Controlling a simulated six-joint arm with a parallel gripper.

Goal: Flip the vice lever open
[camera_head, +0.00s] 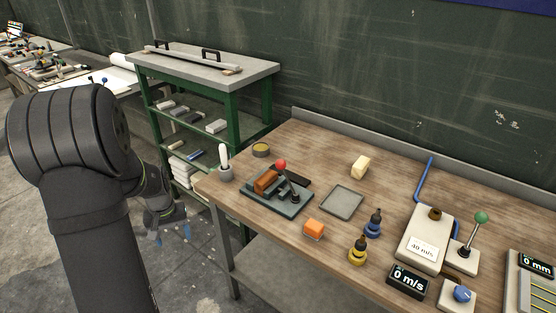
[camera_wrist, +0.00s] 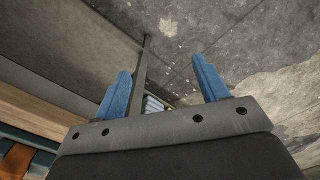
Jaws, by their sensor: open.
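The vice (camera_head: 277,196) is a dark green plate near the left end of the wooden table, with a brown block (camera_head: 266,181) on it. The vice lever cannot be made out in the wrist view.
Another lever with a green knob (camera_head: 481,217) stands at the right. A green shelf (camera_head: 230,100) stands behind left. The floor is clear below my gripper.

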